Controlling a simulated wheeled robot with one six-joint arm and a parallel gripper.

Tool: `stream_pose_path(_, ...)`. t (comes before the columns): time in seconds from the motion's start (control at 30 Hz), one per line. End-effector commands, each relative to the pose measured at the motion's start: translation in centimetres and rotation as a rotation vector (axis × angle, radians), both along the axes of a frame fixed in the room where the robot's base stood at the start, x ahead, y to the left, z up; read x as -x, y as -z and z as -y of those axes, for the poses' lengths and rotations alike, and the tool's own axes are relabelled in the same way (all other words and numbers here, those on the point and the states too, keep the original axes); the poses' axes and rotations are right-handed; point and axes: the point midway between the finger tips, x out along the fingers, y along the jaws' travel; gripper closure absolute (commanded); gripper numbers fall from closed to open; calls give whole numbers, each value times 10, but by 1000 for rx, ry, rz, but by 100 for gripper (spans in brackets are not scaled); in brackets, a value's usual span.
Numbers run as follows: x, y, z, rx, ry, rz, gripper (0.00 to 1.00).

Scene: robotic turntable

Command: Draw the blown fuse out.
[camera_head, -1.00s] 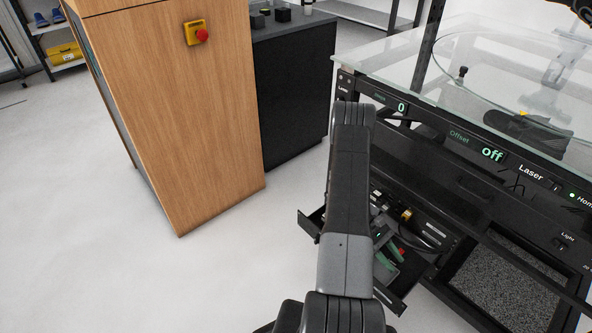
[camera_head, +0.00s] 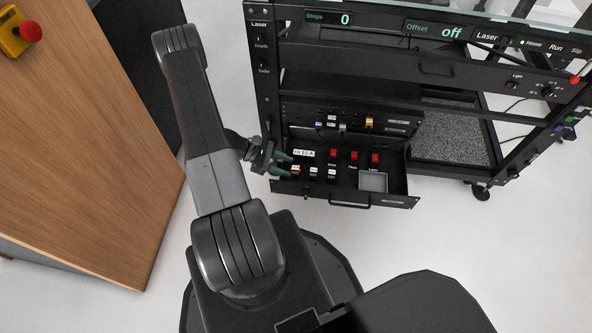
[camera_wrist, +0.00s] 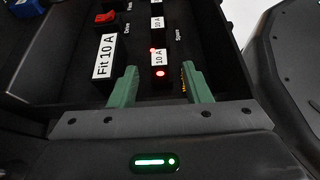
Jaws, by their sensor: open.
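My gripper (camera_wrist: 159,72) is open, with its two green fingers apart; it also shows in the head view (camera_head: 281,164) at the left end of the open drawer. In the wrist view a dark fuse block (camera_wrist: 159,85) with a white "10 A" label and a glowing red light sits between the fingertips. I cannot tell whether either finger touches it. In the head view a fuse with a red mark (camera_head: 296,169) is the leftmost of a short row, just right of the fingers. The open drawer (camera_head: 400,185) holds this row.
A "Fit 10 A" label (camera_wrist: 105,56) lies left of the fingers. Red switches (camera_head: 354,155) stand behind the fuses, and a square grey tray (camera_head: 373,181) is at the right. A connector panel (camera_head: 395,126) is above. A wooden cabinet (camera_head: 80,150) stands left.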

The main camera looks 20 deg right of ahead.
Motion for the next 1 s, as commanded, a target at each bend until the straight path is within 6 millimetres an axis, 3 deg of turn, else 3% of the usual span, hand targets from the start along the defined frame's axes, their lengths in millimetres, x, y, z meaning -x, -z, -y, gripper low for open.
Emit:
stream_pose_path(0.3, 21, 19, 34, 1, 2, 0, 56)
stream_pose_path(0.7, 23, 22, 38, 0, 0, 0, 56)
stream_pose_path(0.93, 23, 22, 38, 0, 0, 0, 100)
stream_pose_path(1.0, 23, 22, 38, 0, 0, 0, 100)
